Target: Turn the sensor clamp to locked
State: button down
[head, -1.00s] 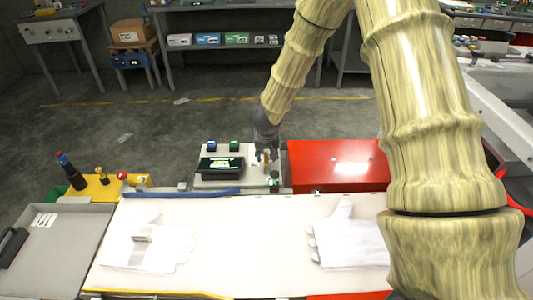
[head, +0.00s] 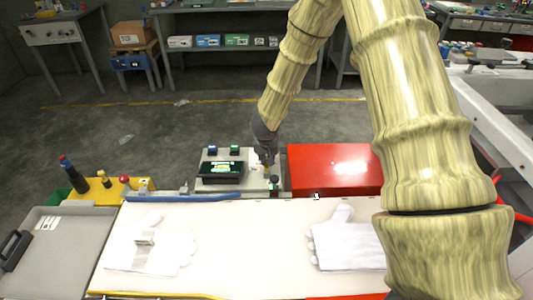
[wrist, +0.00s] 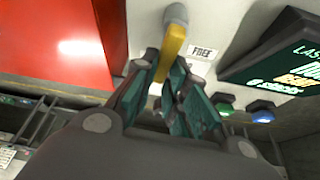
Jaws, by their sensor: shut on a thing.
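The sensor clamp shows a yellow lever (wrist: 172,42) on a grey pivot (wrist: 176,14), on the pale panel in the wrist view. A label reading FREE (wrist: 202,51) sits just to the right of the lever. My gripper (wrist: 164,70) has its teal-lined fingers on both sides of the lever's near end, shut on it. In the head view my gripper (head: 266,160) is low over the right part of the grey control box (head: 232,182) and hides most of the lever.
A black display (head: 221,170) with green text stands left of the clamp, with blue and green buttons behind it. A red box (head: 335,170) is close on the right. In front, a white table (head: 225,250) holds white gloves (head: 345,240). A dark knob (head: 274,181) stands near the gripper.

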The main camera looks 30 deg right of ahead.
jog(key=m+p, duration=0.1)
jog(key=p, duration=0.1)
jog(key=m+p, duration=0.2)
jog(key=p, duration=0.1)
jog(key=s+d+m+g+h+p, duration=0.1)
jog(key=p, duration=0.1)
jog(key=shift+d+r, duration=0.1)
jog(key=shift+r, duration=0.15)
jog(key=m+p, duration=0.1)
jog(key=s+m+g+p, duration=0.1)
jog(key=m+p, duration=0.2)
jog(key=shift+s+d+f+m+g+h+p, duration=0.15)
jog(key=shift+d+m+g+h+p, duration=0.15)
jog(key=shift+g+p, duration=0.1)
jog(key=m, duration=0.1)
jog(key=s+m+g, duration=0.1)
jog(key=m, duration=0.1)
jog(key=shift+s+f+m+p, duration=0.1)
jog(key=shift+f+m+p, duration=0.1)
jog(key=shift+m+p, duration=0.1)
jog(key=shift+s+a+m+g+b, duration=0.1)
jog(key=shift+s+m+g, duration=0.2)
jog(key=shift+m, duration=0.45)
jog(key=shift+s+m+g+b, duration=0.15)
jog(key=shift+m+g, duration=0.2)
jog(key=shift+m, duration=0.35)
jog(key=shift+s+a+m+g+b, duration=0.1)
jog(key=shift+s+m+g, duration=0.2)
jog(key=shift+m, duration=0.45)
